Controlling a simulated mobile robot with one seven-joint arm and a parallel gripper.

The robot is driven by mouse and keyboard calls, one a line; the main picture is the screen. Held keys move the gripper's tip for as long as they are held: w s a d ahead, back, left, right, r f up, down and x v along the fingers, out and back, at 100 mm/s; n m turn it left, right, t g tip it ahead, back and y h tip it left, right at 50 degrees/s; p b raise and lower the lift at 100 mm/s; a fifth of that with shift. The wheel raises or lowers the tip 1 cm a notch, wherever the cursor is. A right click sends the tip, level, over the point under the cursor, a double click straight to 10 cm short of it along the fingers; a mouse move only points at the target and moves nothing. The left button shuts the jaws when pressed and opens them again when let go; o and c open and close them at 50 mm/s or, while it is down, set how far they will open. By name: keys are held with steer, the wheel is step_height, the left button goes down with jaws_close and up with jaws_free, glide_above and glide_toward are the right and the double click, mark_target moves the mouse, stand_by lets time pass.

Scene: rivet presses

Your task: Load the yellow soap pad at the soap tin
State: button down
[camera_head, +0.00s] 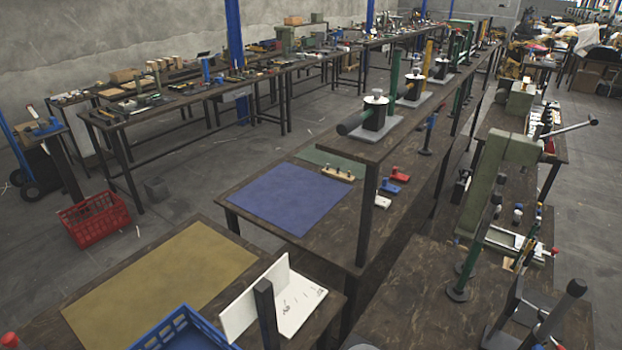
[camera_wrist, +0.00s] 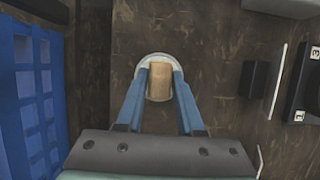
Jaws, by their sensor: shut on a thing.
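My gripper (camera_wrist: 160,84) shows in the wrist view, with its two blue fingers shut on a small tan-yellow pad (camera_wrist: 160,80), which looks like the yellow soap pad. A pale round tin (camera_wrist: 148,60), likely the soap tin, shows as a rim behind and around the pad. The pad's far end lies within the tin's outline; I cannot tell whether it touches the tin's bottom. The fingers cover the tin's near sides. In the head view I do not see my gripper, the pad or the tin clearly.
A blue crate (camera_wrist: 38,95) stands left of the gripper in the wrist view; it also shows in the head view (camera_head: 178,336). A thin white edge (camera_wrist: 278,80) and a dark block with numbered labels (camera_wrist: 303,95) lie to the right. Brown tabletop (camera_wrist: 215,75) between them is mostly clear.

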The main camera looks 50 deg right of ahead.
steer(key=shift+f+b, duration=0.35)
steer(key=shift+f, duration=0.15)
stand_by(0.7)
steer(key=shift+s+f, duration=0.1)
steer(key=shift+f, duration=0.05)
stand_by(1.2)
step_height(320, 180, up, 7)
steer(key=p, duration=0.8)
stand_by(1.1)
